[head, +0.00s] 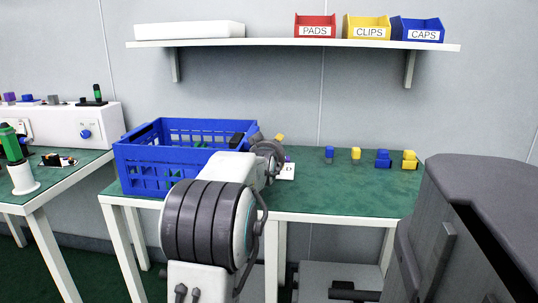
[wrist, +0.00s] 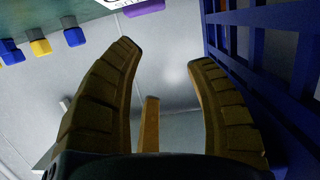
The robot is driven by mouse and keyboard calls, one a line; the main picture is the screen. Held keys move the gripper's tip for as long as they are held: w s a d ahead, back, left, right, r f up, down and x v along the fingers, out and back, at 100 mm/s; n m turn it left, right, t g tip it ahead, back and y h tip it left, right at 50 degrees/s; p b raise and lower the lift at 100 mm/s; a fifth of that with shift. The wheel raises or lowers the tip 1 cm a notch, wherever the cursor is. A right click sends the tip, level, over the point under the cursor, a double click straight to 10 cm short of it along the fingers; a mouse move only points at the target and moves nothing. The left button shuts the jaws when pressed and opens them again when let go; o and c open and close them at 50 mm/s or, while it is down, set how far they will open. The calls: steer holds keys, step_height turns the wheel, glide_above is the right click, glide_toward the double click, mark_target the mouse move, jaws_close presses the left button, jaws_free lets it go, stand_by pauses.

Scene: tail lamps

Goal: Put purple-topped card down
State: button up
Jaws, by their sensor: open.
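The purple-topped card shows as a white card (head: 286,172) on the green bench, just right of my gripper, with a little purple above it. In the wrist view its purple part (wrist: 145,8) is at the top edge, cut off with a strip of white card. My gripper (wrist: 165,55) is open, with its yellow-brown fingers spread and nothing seen held between them. The card lies beyond the fingertips, apart from them in the wrist view. In the head view my arm hides most of the gripper.
A blue crate (head: 135,165) stands on the bench left of my gripper; its wall (wrist: 262,60) is close on the right in the wrist view. Small blue and yellow parts (head: 356,153) stand to the right. Labelled bins (head: 367,28) sit on a shelf above. Bench between is clear.

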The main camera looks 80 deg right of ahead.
steer(key=p+v, duration=0.5)
steer(key=v, duration=0.6)
steer(key=shift+a, duration=0.1)
stand_by(0.7)
